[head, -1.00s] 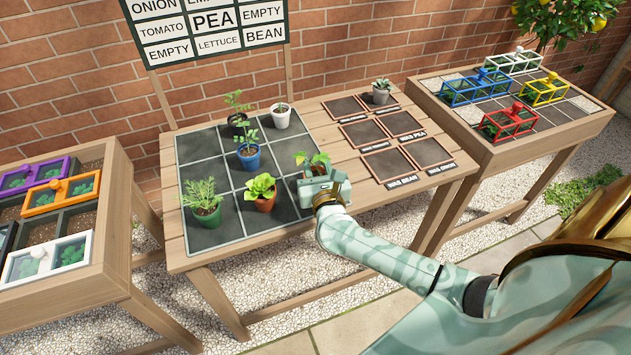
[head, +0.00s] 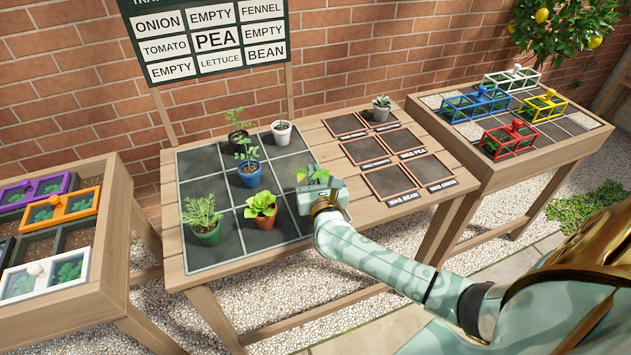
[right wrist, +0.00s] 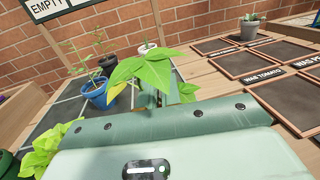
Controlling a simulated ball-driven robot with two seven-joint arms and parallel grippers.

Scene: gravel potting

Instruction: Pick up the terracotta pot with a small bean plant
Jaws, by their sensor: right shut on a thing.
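The bean plant (head: 313,174) shows its broad green leaves just above my right gripper (head: 318,188) in the head view, at the front right corner of the dark grid mat. The leaves also fill the middle of the right wrist view (right wrist: 150,72). The pot under them is hidden behind the gripper body, so its terracotta colour does not show. I cannot tell whether the pot is clear of the mat. My left gripper is not in view.
A terracotta pot with lettuce (head: 262,220) stands left of the gripper. A blue pot (head: 249,176) and a green pot (head: 208,236) stand on the grid mat (head: 265,240). Labelled dark squares (head: 388,182) lie to the right. A sign (head: 210,40) stands behind.

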